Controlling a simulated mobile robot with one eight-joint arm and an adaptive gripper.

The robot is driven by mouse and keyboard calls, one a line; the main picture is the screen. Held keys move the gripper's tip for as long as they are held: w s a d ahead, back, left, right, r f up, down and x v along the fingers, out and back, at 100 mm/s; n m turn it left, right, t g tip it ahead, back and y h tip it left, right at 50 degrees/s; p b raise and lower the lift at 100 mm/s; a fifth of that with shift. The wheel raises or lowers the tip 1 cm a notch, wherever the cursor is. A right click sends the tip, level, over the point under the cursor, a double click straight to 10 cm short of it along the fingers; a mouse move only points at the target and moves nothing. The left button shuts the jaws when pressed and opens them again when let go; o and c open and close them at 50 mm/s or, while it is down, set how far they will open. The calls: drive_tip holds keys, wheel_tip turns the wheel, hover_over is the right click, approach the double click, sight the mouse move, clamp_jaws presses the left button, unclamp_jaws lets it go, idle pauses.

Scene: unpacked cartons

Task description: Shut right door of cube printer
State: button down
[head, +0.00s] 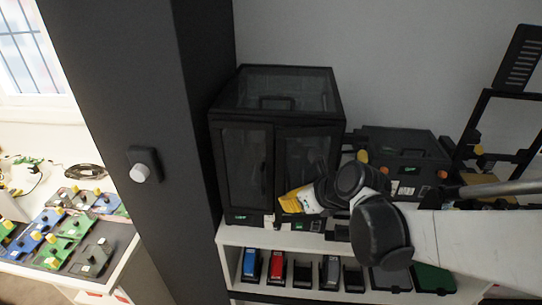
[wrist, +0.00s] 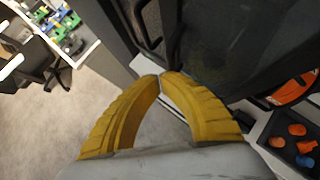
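The cube printer (head: 277,98) is a black box with dark glazed doors, standing on a white shelf in the head view. Its left door (head: 243,165) looks flush with the front. Its right door (head: 298,152) looks close to the frame; I cannot tell whether a gap remains. In the wrist view the right door (wrist: 225,45) is a dark panel above the fingers, and a looped black handle (wrist: 143,25) shows left of it. My gripper (wrist: 161,75) has yellow fingers with tips together, nothing between them. In the head view it (head: 284,203) is before the doors' lower part, partly hidden by my wrist.
A black column (head: 135,90) stands left of the printer. A dark machine (head: 403,150) stands to its right. Several coloured bins (head: 276,265) fill the shelf below. The wrist view shows a tray of small coloured pieces (wrist: 295,140) and a chair (wrist: 35,60).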

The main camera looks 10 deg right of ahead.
sight(282, 191)
drive_tip(key=shift+w+a, duration=0.3)
drive_tip(key=shift+w, duration=0.45)
drive_tip(key=shift+w+a, duration=0.25)
drive_tip(key=shift+w, duration=0.5)
